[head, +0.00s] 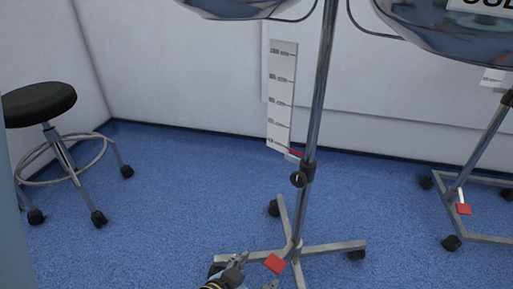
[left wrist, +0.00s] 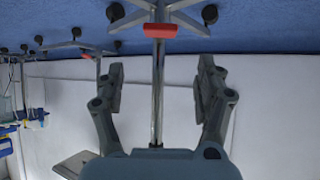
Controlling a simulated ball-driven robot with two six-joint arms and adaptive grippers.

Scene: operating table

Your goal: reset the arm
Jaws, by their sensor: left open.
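My left gripper (head: 254,273) shows at the bottom of the head view, in front of the foot of a wheeled metal stand. In the left wrist view my left gripper (left wrist: 160,82) is open, its two fingers apart with nothing held. The stand's pole (left wrist: 158,95) shows between the fingers in that picture; I cannot tell how far beyond them it is. My right gripper is not in view.
The wheeled stand (head: 318,95) carries a metal basin (head: 235,8) and has a red pedal (head: 274,263). A second stand (head: 480,150) with a basin (head: 450,30) is at the right. A black stool (head: 38,103) stands left. Blue floor (head: 150,200) between is clear.

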